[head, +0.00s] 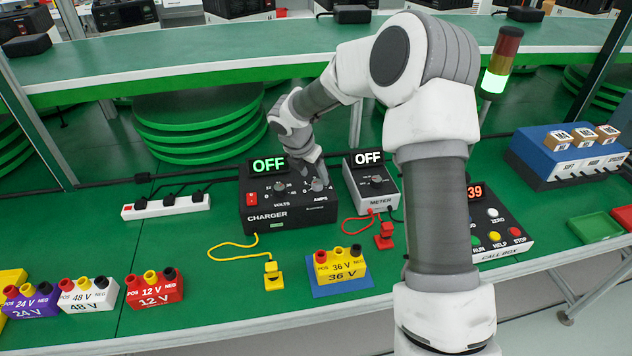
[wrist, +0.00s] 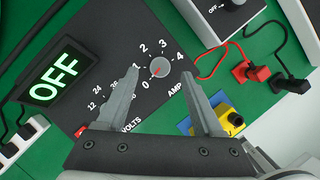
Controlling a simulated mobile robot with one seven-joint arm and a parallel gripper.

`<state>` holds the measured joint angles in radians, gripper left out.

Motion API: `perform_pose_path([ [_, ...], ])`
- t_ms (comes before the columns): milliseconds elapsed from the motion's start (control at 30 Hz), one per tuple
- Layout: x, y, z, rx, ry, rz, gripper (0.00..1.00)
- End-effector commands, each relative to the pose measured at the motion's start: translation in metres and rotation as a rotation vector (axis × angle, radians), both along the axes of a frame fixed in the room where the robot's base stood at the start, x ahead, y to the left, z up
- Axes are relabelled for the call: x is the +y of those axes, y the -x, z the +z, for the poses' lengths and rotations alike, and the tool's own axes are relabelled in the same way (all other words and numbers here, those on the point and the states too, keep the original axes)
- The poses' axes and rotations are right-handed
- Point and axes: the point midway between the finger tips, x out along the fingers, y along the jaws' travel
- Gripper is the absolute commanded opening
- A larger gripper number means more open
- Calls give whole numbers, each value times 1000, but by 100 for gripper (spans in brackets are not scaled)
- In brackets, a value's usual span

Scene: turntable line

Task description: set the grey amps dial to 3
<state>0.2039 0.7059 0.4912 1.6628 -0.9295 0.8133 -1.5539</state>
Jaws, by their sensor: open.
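The charger (head: 262,215) is a black box with a green-lit display reading OFF; the display (wrist: 55,80) also shows in the wrist view. Its grey amps dial (wrist: 159,68) has a red pointer mark aimed to the lower left, toward 0, with numbers 0 to 4 around it. The dial also shows in the head view (head: 318,185). My gripper (wrist: 160,74) is open and empty, its fingers to the left and right of the dial in the wrist view. In the head view my gripper (head: 307,174) is over the charger's right part.
The volts dial (head: 279,185) is left of the amps dial. A red switch (head: 252,199) is on the charger's left. The meter (head: 372,190) stands close at right, also reading OFF. A yellow 36 V block (head: 342,265) sits in front; a yellow cable (head: 232,244) lies front left.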

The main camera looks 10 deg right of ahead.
Motion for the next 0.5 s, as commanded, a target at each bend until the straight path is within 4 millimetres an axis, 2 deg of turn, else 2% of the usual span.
perform_pose_path([
  [33,-3,-2,-10,2,0,1,68],
  [200,-8,-7,-26,0,0,-1,68],
  [500,-10,-9,-31,-1,0,-1,68],
])
